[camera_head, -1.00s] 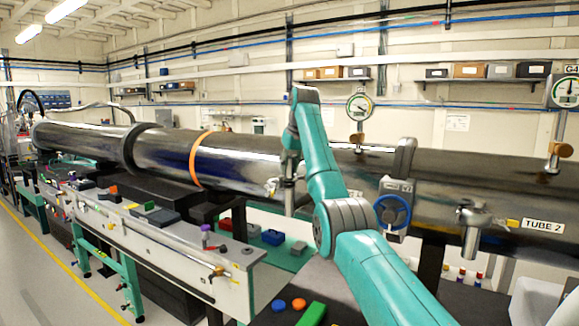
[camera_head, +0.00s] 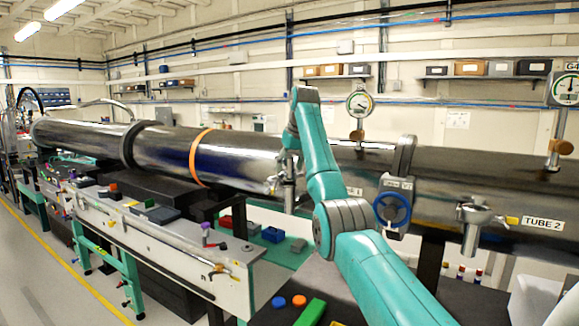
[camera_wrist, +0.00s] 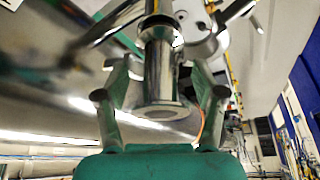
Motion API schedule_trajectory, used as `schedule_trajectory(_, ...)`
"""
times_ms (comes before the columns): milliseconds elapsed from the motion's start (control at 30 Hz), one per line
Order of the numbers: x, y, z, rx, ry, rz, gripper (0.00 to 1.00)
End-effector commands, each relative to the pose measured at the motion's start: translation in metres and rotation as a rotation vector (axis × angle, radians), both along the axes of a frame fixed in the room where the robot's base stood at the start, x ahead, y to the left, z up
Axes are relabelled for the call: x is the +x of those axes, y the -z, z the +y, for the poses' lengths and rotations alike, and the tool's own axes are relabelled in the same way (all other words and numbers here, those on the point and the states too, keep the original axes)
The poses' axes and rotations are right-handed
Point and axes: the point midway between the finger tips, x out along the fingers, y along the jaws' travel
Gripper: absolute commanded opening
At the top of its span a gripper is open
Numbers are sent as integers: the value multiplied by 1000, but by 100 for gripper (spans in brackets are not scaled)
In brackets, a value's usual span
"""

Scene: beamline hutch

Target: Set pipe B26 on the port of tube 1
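Tube 1, the long polished metal tube (camera_head: 250,160), runs across the head view to the left of a valve. A short metal pipe (camera_head: 289,193), which I take to be B26, stands upright against its near side. In the wrist view the pipe (camera_wrist: 160,75) has a flange at its lower end and a collar higher up. A clamp-like metal fitting (camera_wrist: 200,45) shows near the collar; the exact seating at the port is unclear. My gripper (camera_wrist: 160,90) has its fingers on both sides of the pipe, with visible gaps.
A valve with a blue handwheel (camera_head: 392,209) stands right of my arm. Tube 2 (camera_head: 500,185) has a downward port (camera_head: 473,222) with a clamp. A bench (camera_head: 150,245) with small parts lies left. A dark surface holds a green block (camera_head: 311,313) and coloured discs.

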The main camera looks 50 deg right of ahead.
Motion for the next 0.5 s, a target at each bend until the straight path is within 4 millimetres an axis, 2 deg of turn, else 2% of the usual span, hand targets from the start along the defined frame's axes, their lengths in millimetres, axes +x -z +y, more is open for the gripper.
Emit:
schedule_trajectory(267, -1, -3, 0, 0, 0, 0, 69)
schedule_trajectory(500, -10, -27, 5, -2, 0, -1, 69)
